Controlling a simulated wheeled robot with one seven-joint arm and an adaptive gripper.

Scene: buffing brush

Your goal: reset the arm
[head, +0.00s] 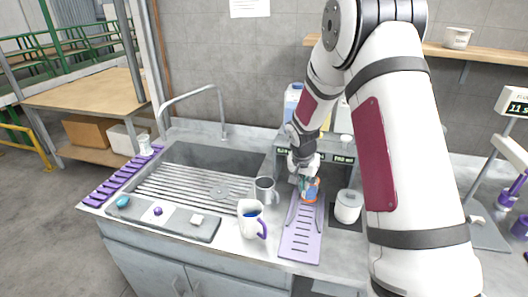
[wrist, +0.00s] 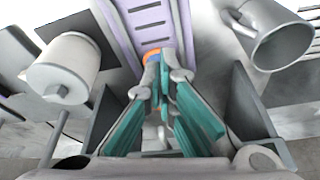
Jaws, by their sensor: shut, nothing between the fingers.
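My arm reaches down from the upper right in the head view. My gripper (head: 303,180) is low over the counter, above the back end of a purple slotted board (head: 300,242). In the wrist view the fingers of my gripper (wrist: 163,78) with teal pads are together and hold nothing. An orange and blue object (head: 311,190) stands on the board right by the fingertips. In the wrist view only a bit of this orange object (wrist: 152,57) shows beyond them, so I cannot tell whether they touch it.
A white lidded canister (head: 348,207) stands right of the board. A grey mug (head: 264,191) and a white mug with purple handle (head: 250,220) stand left. The sink (head: 190,185) lies farther left. A grey tray (head: 165,220) holds small items. A wall shelf (head: 480,55) is behind my arm.

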